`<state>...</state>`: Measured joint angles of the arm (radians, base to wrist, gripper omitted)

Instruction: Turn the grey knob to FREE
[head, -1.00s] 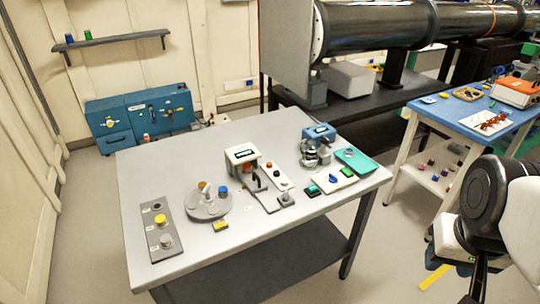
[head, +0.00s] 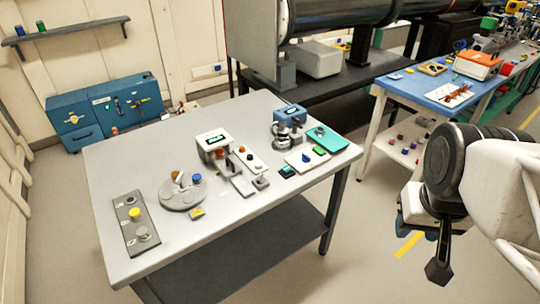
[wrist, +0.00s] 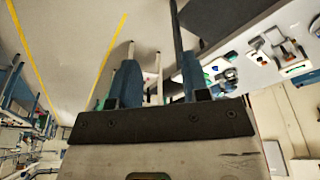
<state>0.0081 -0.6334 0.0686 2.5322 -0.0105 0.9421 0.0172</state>
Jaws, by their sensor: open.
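A grey knob (head: 142,234) sits at the near end of a dark grey panel (head: 127,243) on the left of the grey table. A yellow knob (head: 135,214) is on the same panel behind it. The panel's lettering is too small to read, so I cannot tell the knob's setting. My gripper (head: 430,250) is off to the right, beyond the table's right edge and far from the panel. In the wrist view my gripper (wrist: 155,60) has its two fingers apart with nothing held between them.
The grey table (head: 225,241) also bears a round grey plate (head: 182,197), a white-topped instrument (head: 214,139) and a teal tray (head: 329,140). A blue-topped table (head: 418,88) stands at the back right. Open floor lies between my gripper and the grey table.

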